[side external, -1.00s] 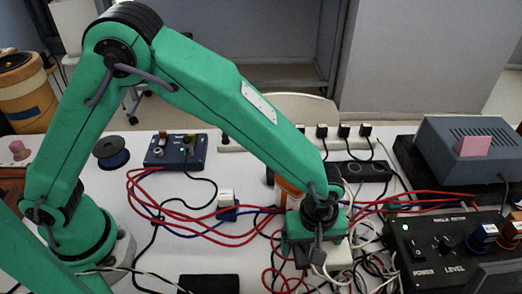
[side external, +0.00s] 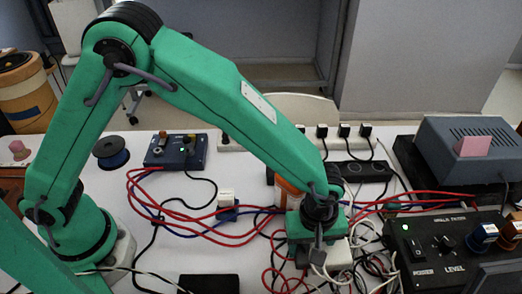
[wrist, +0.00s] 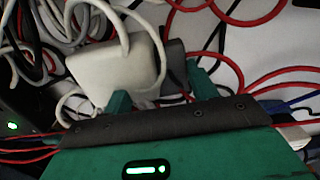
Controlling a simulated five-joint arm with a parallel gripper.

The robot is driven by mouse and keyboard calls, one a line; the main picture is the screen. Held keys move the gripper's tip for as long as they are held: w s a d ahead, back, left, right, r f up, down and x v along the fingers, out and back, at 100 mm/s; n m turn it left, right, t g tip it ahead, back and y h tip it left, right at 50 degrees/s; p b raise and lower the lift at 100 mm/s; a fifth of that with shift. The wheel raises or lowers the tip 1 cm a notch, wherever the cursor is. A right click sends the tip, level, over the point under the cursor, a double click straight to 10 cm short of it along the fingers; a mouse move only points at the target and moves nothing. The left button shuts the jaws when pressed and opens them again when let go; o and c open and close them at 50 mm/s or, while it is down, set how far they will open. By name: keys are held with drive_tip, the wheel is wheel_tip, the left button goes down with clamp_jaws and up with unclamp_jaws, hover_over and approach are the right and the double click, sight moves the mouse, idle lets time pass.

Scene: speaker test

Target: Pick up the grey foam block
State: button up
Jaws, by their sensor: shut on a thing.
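My gripper (side external: 318,262) is low over the cable tangle at the front right of the table. In the wrist view its two green fingers (wrist: 160,90) stand on either side of a dark grey piece (wrist: 176,62), which looks like the grey foam block. The gripper is shut on it. The fingers and the jaw bar hide part of the block. In the side view the wrist and cables cover the jaws, so I cannot tell there whether the block is off the table.
A white plug adapter (wrist: 110,62) with a white cable sits close beside the fingers. Red, white and black cables crowd around. A blue box (side external: 174,152) stands farther left.

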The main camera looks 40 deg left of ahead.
sight(308, 252)
drive_tip(key=shift+r, duration=0.15)
drive_tip(key=shift+r, duration=0.55)
drive_tip(key=r, duration=0.1)
drive_tip(key=s+r, duration=0.1)
drive_tip(key=r, duration=0.1)
drive_tip(key=shift+d+r, duration=0.1)
drive_tip(key=shift+d, duration=0.05)
drive_tip(key=s+d+r, duration=0.2)
drive_tip(key=s+r, duration=0.4)
drive_tip(key=s, duration=0.4)
drive_tip(key=shift+s+d+r, duration=0.2)
drive_tip(key=shift+d, duration=0.05)
drive_tip(key=shift+w, duration=0.1)
